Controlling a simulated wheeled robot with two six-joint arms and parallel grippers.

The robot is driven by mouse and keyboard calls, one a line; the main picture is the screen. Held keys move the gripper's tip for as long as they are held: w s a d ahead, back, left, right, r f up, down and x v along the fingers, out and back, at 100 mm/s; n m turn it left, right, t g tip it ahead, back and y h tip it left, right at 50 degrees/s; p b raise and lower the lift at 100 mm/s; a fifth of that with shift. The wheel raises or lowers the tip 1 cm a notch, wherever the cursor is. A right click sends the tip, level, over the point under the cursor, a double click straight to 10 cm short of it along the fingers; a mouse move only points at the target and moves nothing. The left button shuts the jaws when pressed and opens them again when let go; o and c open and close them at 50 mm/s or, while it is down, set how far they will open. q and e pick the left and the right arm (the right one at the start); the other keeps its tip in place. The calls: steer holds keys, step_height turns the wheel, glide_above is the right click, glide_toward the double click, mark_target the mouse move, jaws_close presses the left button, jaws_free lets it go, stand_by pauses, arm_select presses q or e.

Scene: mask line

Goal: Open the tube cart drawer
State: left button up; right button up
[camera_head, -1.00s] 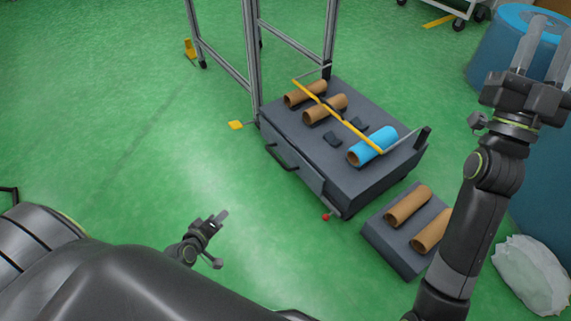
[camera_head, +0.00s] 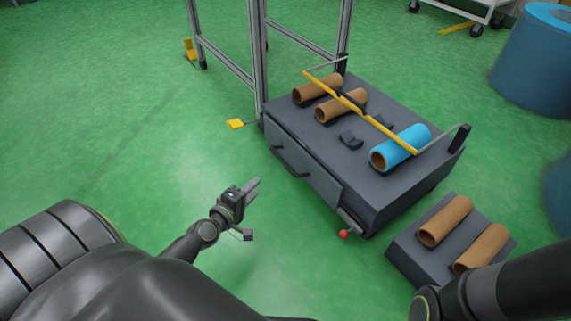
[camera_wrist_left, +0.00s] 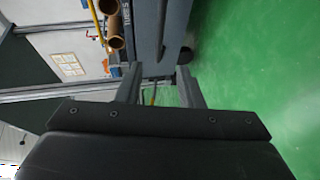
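The grey tube cart (camera_head: 400,200) stands in the middle right of the head view. Its drawer front (camera_head: 318,182) faces my left arm, with a dark bar handle (camera_head: 289,164), and looks shut. My left gripper (camera_head: 253,186) is open and empty, in front of and below the handle, apart from it. In the left wrist view, its two fingers (camera_wrist_left: 158,78) are spread, with the cart's side (camera_wrist_left: 172,30) beyond them.
A yellow bar (camera_head: 360,112) crosses two brown tubes and a blue tube (camera_head: 400,148) on the cart top. A red knob (camera_head: 343,234) sits at its lower corner. A grey block with two brown tubes (camera_head: 445,221) lies right. Metal frame posts (camera_head: 258,60) stand behind. Green floor is clear at left.

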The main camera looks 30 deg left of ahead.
mark_target(283, 161)
arm_select(q)
steer(key=w+f+b, duration=0.1)
steer(key=w, duration=0.4)
steer(key=w+f+b, duration=0.1)
steer(key=w, duration=0.4)
steer(key=w+f+b, duration=0.1)
steer(key=w, duration=0.5)
steer(key=shift+f, duration=0.1)
steer(key=shift+w, duration=0.15)
jaws_close()
